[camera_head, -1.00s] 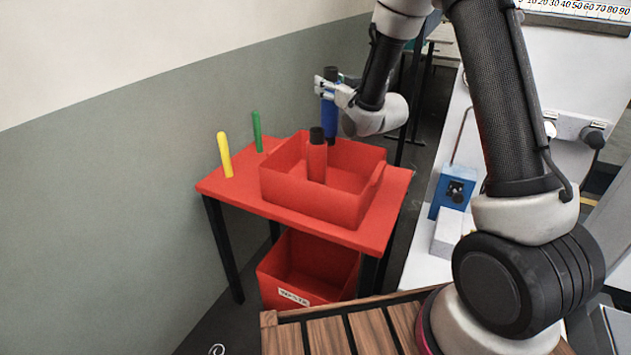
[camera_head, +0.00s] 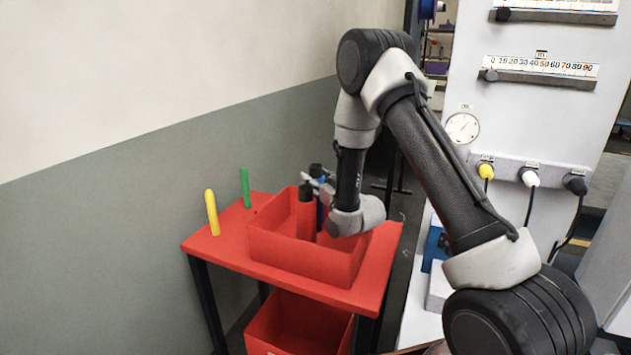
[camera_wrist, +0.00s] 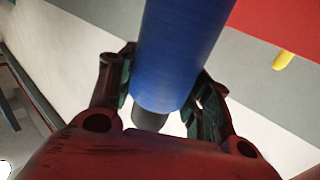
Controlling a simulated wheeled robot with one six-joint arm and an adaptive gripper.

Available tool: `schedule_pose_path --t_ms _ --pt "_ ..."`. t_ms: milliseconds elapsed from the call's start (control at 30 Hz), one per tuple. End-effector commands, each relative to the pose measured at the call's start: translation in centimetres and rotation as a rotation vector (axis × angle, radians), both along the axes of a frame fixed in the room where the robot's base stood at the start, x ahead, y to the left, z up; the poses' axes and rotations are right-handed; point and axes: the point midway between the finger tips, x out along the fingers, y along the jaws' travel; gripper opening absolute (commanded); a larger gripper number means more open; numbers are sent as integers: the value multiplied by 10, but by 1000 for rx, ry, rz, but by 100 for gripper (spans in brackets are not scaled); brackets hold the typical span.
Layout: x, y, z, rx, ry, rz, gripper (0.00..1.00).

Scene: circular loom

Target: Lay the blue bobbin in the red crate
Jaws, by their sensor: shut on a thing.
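The blue bobbin (camera_wrist: 180,50) stands roughly upright in my gripper (camera_wrist: 168,95), with a finger on each side of it in the wrist view. In the head view my gripper (camera_head: 320,185) is low at the red crate (camera_head: 305,262), shut on the blue bobbin (camera_head: 320,212). The bobbin's lower part is inside the crate, behind a red bobbin (camera_head: 306,215) that stands upright in it. The crate's wall and the red bobbin hide the blue bobbin's foot, so I cannot tell whether it touches the floor.
The crate sits on a red table (camera_head: 205,243). A yellow rod (camera_head: 212,212) and a green rod (camera_head: 245,188) stand on the table left of the crate. Another red crate (camera_head: 290,325) is below. A white machine panel (camera_head: 545,120) rises at the right.

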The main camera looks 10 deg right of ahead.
Motion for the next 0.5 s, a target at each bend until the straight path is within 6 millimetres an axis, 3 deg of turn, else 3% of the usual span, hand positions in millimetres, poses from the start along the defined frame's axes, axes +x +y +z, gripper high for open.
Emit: schedule_pose_path --t_ms 200,233,333,500 --pt "0 0 -3 0 0 0 0" --pt "0 0 -2 0 1 0 55" --pt "0 0 -2 0 1 0 71" --pt "0 0 -2 0 1 0 71"
